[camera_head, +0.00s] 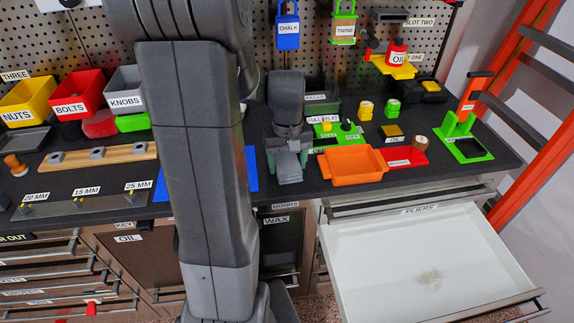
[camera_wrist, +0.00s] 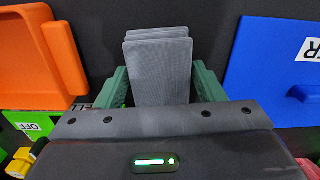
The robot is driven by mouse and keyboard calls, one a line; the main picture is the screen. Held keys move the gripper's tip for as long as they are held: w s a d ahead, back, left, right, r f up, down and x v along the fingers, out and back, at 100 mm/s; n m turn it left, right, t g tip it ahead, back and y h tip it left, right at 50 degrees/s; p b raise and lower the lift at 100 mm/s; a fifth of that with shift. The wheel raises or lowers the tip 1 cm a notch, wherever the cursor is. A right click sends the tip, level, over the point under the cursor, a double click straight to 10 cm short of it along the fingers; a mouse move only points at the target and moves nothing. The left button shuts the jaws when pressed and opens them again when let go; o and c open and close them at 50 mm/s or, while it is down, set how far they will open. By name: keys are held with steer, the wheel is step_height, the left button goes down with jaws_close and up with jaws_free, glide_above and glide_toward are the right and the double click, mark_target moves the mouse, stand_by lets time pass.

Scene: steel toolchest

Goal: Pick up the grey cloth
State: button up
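The grey cloth (camera_wrist: 158,70) appears in the wrist view as a flat grey stack of folded layers, lying between the two green fingers of my gripper (camera_wrist: 160,82). The fingers stand apart, one at each side edge of the cloth. Whether they press on it or leave a small gap cannot be told. The near end of the cloth is hidden by the gripper body. In the head view my gripper (camera_head: 288,160) is low over the dark worktop, and the grey cloth (camera_head: 289,174) shows below and between its fingers.
An orange tray (camera_head: 352,166) stands close to the right of my gripper, with a green holder behind it. A blue mat or tray (camera_wrist: 275,60) lies on the other side. A red tray (camera_head: 408,155) is farther right. The open white PLIERS drawer (camera_head: 380,262) juts out below the worktop.

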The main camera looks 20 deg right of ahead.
mark_target(287, 163)
steer(key=c, duration=0.6)
steer(key=shift+o, duration=0.2)
steer(key=shift+r, duration=0.15)
step_height(287, 163, up, 10)
steer(key=shift+o, duration=0.8)
steer(key=shift+f, duration=0.2)
steer(key=shift+c, duration=0.3)
